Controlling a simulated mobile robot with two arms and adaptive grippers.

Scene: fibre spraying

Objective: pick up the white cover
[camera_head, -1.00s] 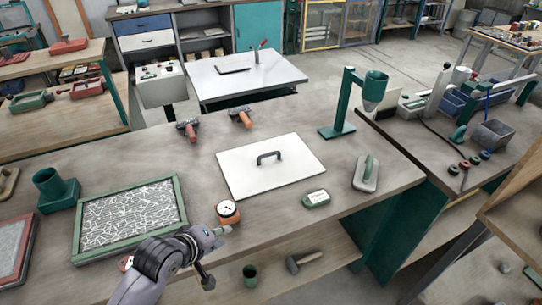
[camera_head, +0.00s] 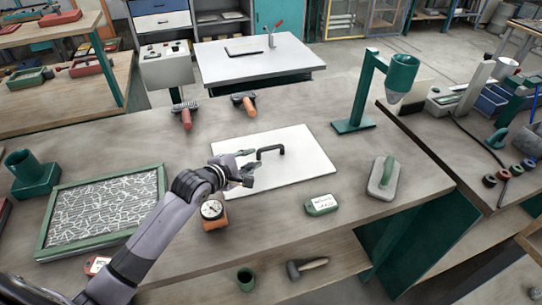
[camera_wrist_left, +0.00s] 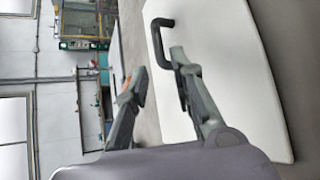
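The white cover (camera_head: 300,160) is a flat white plate lying on the workbench, with a black handle (camera_head: 269,150) standing up near its middle. My left gripper (camera_head: 250,168) is above the left part of the cover, just left of the handle, with its fingers spread and nothing between them. In the left wrist view the open fingers (camera_wrist_left: 157,88) show near the handle (camera_wrist_left: 160,40) and the white cover (camera_wrist_left: 225,65). The handle's lower end passes behind one finger there, and I cannot tell if they touch. My right gripper is not in view.
A green-framed screen (camera_head: 100,212) lies left of my left arm. A dial gauge (camera_head: 213,212) sits close below the gripper. A green label block (camera_head: 321,205) and a green-handled float (camera_head: 383,178) lie right. A green funnel stand (camera_head: 354,125) rises behind right.

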